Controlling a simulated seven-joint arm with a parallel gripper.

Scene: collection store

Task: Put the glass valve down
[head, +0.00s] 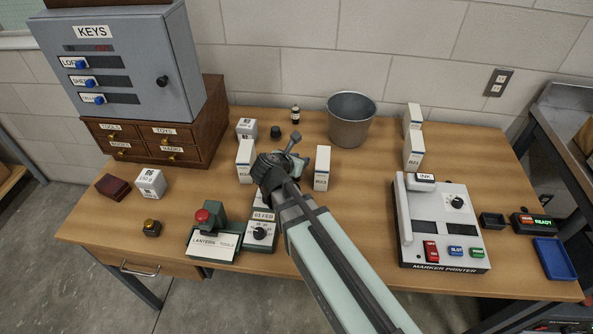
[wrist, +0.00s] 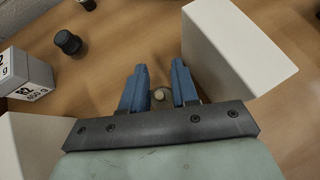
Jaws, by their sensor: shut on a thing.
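My gripper (head: 290,152) is over the middle of the table, between two upright white boxes, the left box (head: 245,161) and the right box (head: 322,168). In the wrist view its blue fingers (wrist: 159,78) stand apart with a small pale round tip (wrist: 159,95) between them. This appears to be the glass valve, held in the fingers; most of it is hidden. In the head view my arm and gripper hide the valve. I cannot tell whether the valve touches the wooden table (head: 365,172).
A white box (wrist: 235,45) stands close right of the fingers in the wrist view. A weight block (head: 247,129), a dark knob-like piece (head: 275,132) and a small bottle (head: 295,115) stand behind. A grey bucket (head: 351,120) is back right; a marker printer (head: 442,222) is right.

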